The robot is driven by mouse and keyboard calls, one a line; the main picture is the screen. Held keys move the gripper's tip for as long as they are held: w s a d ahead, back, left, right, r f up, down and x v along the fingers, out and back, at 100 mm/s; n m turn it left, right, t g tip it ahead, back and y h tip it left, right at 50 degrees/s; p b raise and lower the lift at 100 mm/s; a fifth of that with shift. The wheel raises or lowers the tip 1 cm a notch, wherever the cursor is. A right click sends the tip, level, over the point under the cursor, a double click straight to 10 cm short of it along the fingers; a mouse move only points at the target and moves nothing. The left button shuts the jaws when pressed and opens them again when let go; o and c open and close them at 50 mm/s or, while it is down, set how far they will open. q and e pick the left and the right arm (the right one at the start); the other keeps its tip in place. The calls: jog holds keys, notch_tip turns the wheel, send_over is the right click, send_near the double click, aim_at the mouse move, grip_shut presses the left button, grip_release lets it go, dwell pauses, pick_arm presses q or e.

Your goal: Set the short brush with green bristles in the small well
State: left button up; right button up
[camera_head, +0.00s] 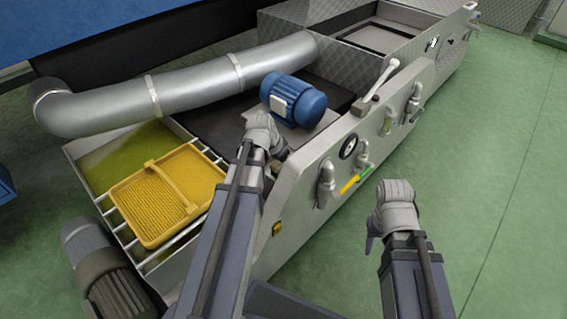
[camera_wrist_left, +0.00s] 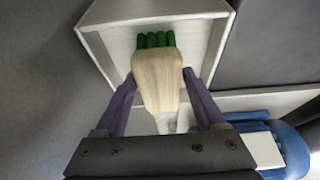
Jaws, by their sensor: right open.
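The short brush (camera_wrist_left: 158,88) shows in the left wrist view, with a pale wooden body and green bristles (camera_wrist_left: 154,40) at its far end. My left gripper (camera_wrist_left: 160,76) has its two fingers against the sides of the brush. Beyond the brush is a light metal box-like well (camera_wrist_left: 120,42); the bristles show in front of its inside. I cannot tell whether they touch its bottom. In the head view my left gripper (camera_head: 272,160) is over the machine, and my arm hides most of the brush and well. My right gripper (camera_head: 374,236) is open and empty over the green floor.
A blue motor (camera_head: 293,100) stands just beyond my left gripper. A yellow tray (camera_head: 150,205) lies on bars to the left, below a thick metal pipe (camera_head: 195,85). Valves and a gauge (camera_head: 348,147) line the machine's side wall. Green floor is free on the right.

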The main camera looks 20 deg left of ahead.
pick_arm(q)
jog(key=shift+o, duration=0.9)
jog(key=shift+r, duration=0.2)
jog(key=p+v, duration=1.1)
jog(key=v, duration=0.1)
